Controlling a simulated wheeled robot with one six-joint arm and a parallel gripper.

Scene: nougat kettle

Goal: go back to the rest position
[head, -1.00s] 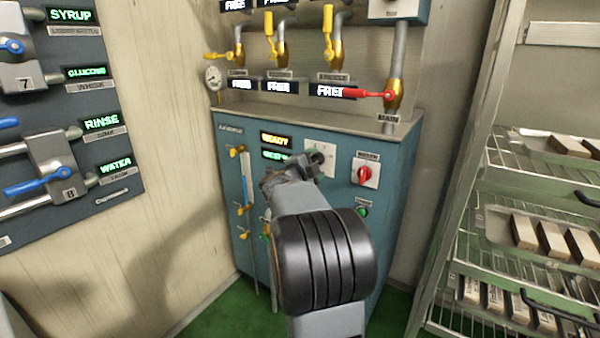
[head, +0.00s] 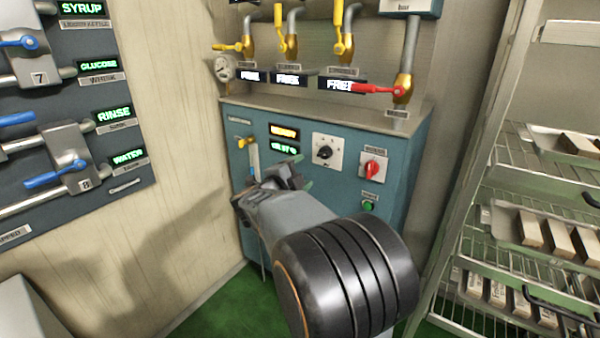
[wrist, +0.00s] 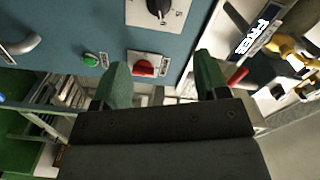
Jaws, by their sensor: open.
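My gripper (head: 280,178) is in front of the teal control cabinet (head: 225,180) in the head view, and my forearm hides part of the cabinet's lower front. In the wrist view my gripper (wrist: 160,85) shows two green fingertips set apart with nothing between them. Past the fingers are the cabinet's red switch (wrist: 144,70), green button (wrist: 90,60) and black knob (wrist: 158,8). The head view also shows the black knob (head: 324,153), red switch (head: 373,170) and green button (head: 368,206). The gripper appears apart from them.
A red-handled valve (head: 378,89) and several yellow-handled valves stand above the cabinet. A panel with blue-handled valves (head: 55,178) is on the left wall. A wire rack (head: 505,240) with trays of blocks stands at right. Green floor (head: 222,310) is clear at lower left.

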